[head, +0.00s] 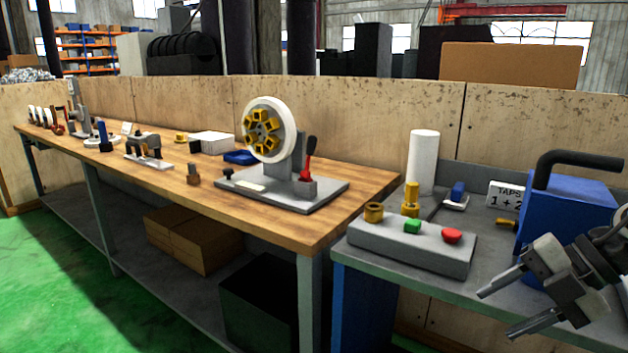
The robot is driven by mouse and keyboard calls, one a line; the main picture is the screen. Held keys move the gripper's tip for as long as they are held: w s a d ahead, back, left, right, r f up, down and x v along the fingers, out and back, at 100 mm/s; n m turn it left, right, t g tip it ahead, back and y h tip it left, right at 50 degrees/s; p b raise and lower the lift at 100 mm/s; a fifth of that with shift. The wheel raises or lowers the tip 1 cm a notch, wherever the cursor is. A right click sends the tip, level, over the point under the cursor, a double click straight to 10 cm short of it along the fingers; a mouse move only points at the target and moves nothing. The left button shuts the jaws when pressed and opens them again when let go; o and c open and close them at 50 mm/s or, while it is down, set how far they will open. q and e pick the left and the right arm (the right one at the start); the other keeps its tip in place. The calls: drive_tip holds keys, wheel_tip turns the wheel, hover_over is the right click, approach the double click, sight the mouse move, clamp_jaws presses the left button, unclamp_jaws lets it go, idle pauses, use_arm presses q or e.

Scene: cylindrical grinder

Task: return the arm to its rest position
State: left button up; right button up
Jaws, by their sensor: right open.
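My right gripper (497,304) is at the lower right of the head view, over the front right part of the grey bench. Its two fingers point left and are spread apart, with nothing between them. My right arm comes in from the right edge. The gripper is in front of the blue box with the black handle (562,215) and to the right of the grey control block (412,247). I cannot tell whether it touches the bench. My left gripper is not in the picture.
The control block carries a green button (412,227), a red button (452,236) and brass parts (374,212). A wooden bench (345,172) holds a wheel fixture (268,130). Green floor is clear at left.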

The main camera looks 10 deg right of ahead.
drive_tip(key=s+a+f+m+t+p, duration=0.1)
drive_tip(key=s+a+f+m+t, duration=0.15)
drive_tip(key=f+m+t, duration=0.35)
drive_tip(key=s+a+f+m+t+p, duration=0.1)
drive_tip(key=a+f+m+t, duration=0.25)
drive_tip(key=f+m, duration=0.45)
drive_tip(key=s+a+f+m+g+h, duration=0.1)
drive_tip(key=s+a+f+m+h, duration=0.1)
drive_tip(key=s+a+f+m, duration=0.2)
drive_tip(key=s+a+f+m+g+h+p, duration=0.1)
drive_tip(key=s+a+f+m+h, duration=0.1)
drive_tip(key=a+m, duration=0.4)
drive_tip(key=s+a+f, duration=0.1)
drive_tip(key=s+a, duration=0.1)
drive_tip(key=shift+s+a+f, duration=0.2)
drive_tip(key=shift+s+f, duration=0.1)
drive_tip(key=shift+f, duration=0.05)
